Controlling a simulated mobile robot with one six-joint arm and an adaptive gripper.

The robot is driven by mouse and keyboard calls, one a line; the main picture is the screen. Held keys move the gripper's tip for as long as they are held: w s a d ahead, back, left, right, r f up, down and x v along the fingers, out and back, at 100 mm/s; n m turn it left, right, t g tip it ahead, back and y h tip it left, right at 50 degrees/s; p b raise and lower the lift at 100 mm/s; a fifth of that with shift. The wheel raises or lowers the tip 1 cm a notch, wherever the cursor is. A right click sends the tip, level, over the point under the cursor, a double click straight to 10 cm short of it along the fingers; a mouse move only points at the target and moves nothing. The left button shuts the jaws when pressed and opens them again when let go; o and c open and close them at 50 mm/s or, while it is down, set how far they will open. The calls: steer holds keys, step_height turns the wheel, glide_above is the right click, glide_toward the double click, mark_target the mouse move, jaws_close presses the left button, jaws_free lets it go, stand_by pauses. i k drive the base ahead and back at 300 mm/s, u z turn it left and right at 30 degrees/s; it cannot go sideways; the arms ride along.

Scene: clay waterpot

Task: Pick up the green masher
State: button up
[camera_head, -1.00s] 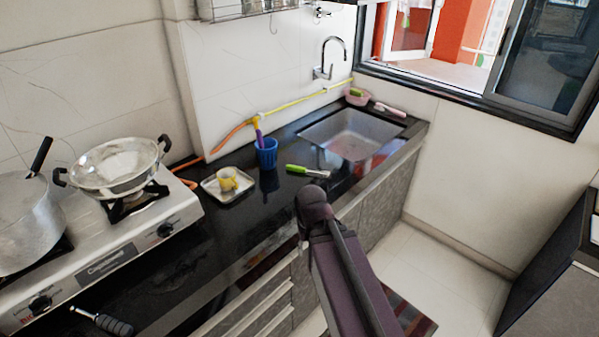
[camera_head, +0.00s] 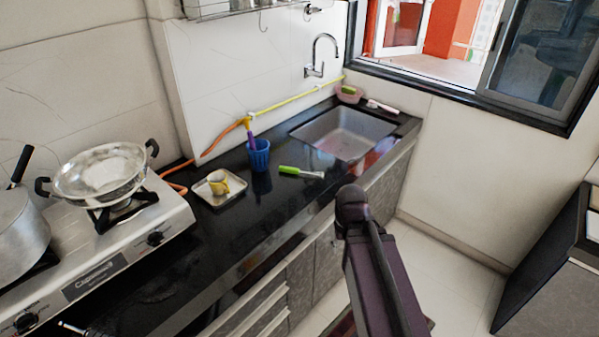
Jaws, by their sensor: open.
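The green masher (camera_head: 290,170) lies flat on the black countertop, in front of the sink and to the right of a blue cup. Its green handle points left and its pale head points right. Nothing covers it. My gripper is out of view; only a dark joint and link of my arm show at the lower middle, in front of the counter edge.
The blue cup (camera_head: 259,155) holds a purple-handled tool. The stove (camera_head: 120,245) with a wok (camera_head: 68,186) and pot (camera_head: 20,235) is left. The sink (camera_head: 345,125) is behind the masher.

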mark_target(282, 168)
steer(key=z, duration=0.1)
steer(key=i, duration=1)
steer(key=u, duration=0.05)
